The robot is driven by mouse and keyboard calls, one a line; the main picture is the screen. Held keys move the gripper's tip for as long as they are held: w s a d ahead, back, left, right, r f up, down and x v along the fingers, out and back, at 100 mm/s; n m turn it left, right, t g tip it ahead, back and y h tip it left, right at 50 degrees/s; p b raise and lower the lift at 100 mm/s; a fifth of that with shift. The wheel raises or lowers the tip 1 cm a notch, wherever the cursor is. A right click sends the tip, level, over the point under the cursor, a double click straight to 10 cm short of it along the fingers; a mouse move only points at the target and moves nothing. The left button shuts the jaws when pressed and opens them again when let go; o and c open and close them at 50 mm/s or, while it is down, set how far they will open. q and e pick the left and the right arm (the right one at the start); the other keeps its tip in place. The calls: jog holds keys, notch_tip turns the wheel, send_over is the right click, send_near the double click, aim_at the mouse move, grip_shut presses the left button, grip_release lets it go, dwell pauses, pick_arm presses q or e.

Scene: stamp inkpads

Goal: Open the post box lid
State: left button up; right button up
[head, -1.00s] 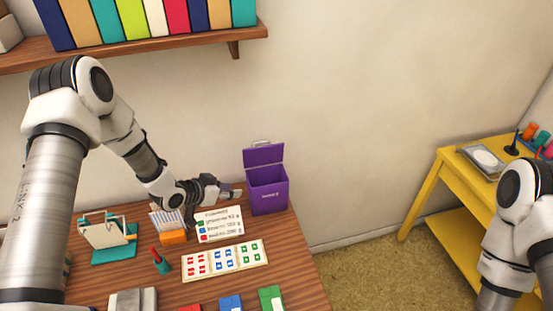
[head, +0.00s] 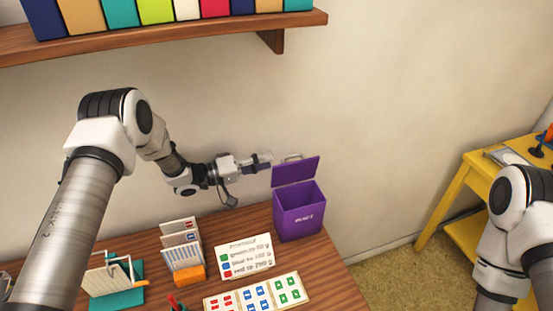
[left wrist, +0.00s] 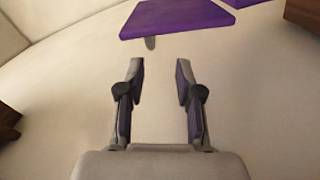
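The purple post box (head: 300,216) stands at the back right corner of the wooden desk. Its purple lid (head: 296,171) is raised and leans back above the open mouth, with a small pale handle (head: 291,158) at its top edge. My left gripper (head: 268,158) is just left of the lid, near the height of its upper edge. In the left wrist view my left gripper (left wrist: 160,68) has its fingers apart with nothing between them. The lid (left wrist: 175,18) lies beyond the fingertips there. My right gripper is out of view; only my right arm shows.
Cards in an orange holder (head: 190,272), a printed card (head: 245,257) and a stamp sheet (head: 258,293) lie on the desk (head: 225,225) left of the box. A wooden shelf (head: 180,36) with coloured binders hangs above. A yellow table (head: 470,192) stands right.

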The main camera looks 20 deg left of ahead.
aim_at(292, 156)
pick_arm(q)
jog(key=d, duration=0.2)
jog(key=w+d+r+p, duration=0.1)
jog(key=d, duration=0.2)
jog(key=shift+w+d+r, duration=0.2)
jog(key=shift+w+d, duration=0.15)
jog(key=shift+w+d+f+p, duration=0.25)
jog(key=shift+w+d+p, duration=0.25)
jog(key=shift+w+d, duration=0.35)
jog(key=shift+w+a+f, duration=0.1)
jog(key=shift+w+a, duration=0.05)
jog(key=shift+w, duration=0.15)
jog(key=shift+s, duration=0.1)
jog(key=shift+d, duration=0.2)
jog(key=shift+c, duration=1.4)
grip_shut()
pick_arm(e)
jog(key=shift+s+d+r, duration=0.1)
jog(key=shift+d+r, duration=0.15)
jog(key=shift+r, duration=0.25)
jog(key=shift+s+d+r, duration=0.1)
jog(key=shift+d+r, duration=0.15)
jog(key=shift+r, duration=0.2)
